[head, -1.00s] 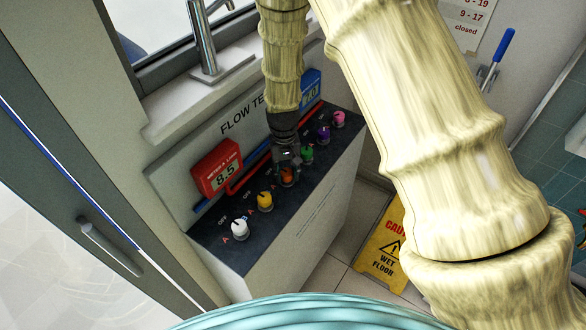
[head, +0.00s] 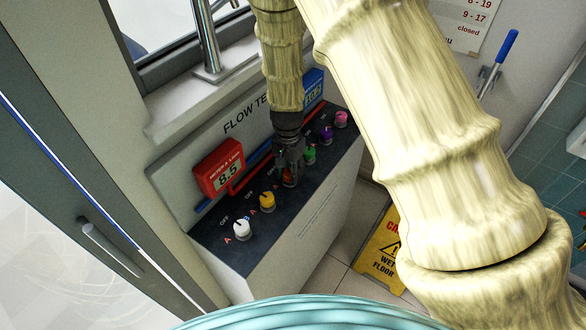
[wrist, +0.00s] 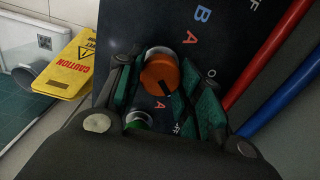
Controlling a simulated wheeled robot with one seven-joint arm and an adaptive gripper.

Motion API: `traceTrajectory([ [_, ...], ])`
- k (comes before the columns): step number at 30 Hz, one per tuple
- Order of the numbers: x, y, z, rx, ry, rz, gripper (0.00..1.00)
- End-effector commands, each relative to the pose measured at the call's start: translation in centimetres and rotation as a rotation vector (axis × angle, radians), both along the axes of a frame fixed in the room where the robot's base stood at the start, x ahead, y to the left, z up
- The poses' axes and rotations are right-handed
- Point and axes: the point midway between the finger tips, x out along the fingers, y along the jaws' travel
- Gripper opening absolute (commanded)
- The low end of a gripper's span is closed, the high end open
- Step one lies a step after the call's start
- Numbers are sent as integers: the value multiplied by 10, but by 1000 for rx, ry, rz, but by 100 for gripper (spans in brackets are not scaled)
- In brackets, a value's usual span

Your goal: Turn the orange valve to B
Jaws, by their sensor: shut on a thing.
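The orange valve (head: 289,180) is a round knob on the dark top of the flow test bench, between the yellow and green knobs. In the wrist view the orange valve (wrist: 160,74) shows a dark pointer mark towards the lower right. My gripper (head: 289,168) is down at the knob, and its fingers hide part of it in the head view. In the wrist view my gripper (wrist: 165,90) has one finger on each side of the knob, shut on it. A blue letter B (wrist: 203,14) and a red A (wrist: 190,38) show above the knob.
A yellow knob (head: 267,200) and a white knob (head: 241,229) are nearer; green (head: 309,155), purple (head: 326,134) and pink (head: 340,119) knobs are beyond. A red meter (head: 219,168) reads 8.5. A yellow wet-floor sign (head: 383,256) stands right of the bench.

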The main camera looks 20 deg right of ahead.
Motion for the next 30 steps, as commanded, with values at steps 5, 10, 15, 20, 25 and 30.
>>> traceTrajectory([
  [5,3,-2,4,0,-9,-131,12],
  [10,2,-3,4,2,-11,-226,12],
  [15,2,-4,5,4,-13,-287,12],
  [20,2,-5,5,4,-13,-315,12],
  [25,2,-6,5,6,-15,-323,12],
  [30,2,-7,6,6,-16,-323,12],
])
